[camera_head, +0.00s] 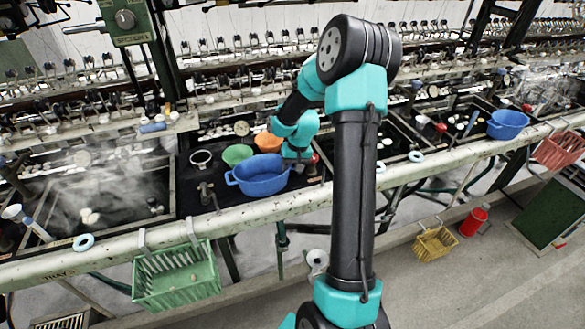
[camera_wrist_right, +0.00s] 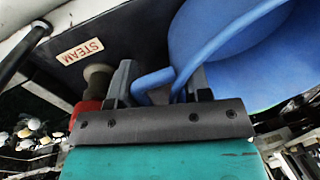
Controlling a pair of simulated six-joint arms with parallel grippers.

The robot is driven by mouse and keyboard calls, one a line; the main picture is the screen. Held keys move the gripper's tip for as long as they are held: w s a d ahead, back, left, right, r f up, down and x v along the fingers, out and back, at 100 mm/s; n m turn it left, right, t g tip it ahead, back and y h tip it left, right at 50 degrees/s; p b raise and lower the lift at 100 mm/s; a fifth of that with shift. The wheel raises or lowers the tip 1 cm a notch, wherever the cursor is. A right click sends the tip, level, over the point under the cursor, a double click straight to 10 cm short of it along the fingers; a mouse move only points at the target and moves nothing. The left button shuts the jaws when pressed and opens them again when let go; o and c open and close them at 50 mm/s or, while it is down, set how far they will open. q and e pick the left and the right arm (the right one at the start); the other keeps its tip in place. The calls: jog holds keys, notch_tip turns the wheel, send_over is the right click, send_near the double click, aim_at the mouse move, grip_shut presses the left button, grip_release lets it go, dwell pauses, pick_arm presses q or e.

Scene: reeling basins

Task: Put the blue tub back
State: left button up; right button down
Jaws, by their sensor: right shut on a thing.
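The blue tub (camera_head: 258,180) is at the dark panel between the basins, close to the pale front rail. My right gripper (camera_head: 298,156) is at the tub's right side. In the right wrist view, the fingers of my right gripper (camera_wrist_right: 158,88) are shut on the looped handle of the blue tub (camera_wrist_right: 225,45). I cannot tell whether the tub rests on the panel or hangs just above it. Another blue tub (camera_head: 507,125) stands farther right along the bench. My left gripper is not in view.
A green bowl (camera_head: 237,154) and an orange bowl (camera_head: 268,142) stand just behind the tub. A steaming basin (camera_head: 95,190) lies to the left. A green basket (camera_head: 176,277) hangs on the rail (camera_head: 120,257). A STEAM label (camera_wrist_right: 82,51) is near my gripper.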

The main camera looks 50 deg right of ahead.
jog(key=shift+f, duration=0.1)
jog(key=c, duration=0.6)
grip_release()
jog(key=shift+o, duration=0.2)
notch_tip(320, 180, up, 12)
jog(key=s+d, duration=0.1)
jog(key=d, duration=0.1)
jog(key=shift+s, duration=0.2)
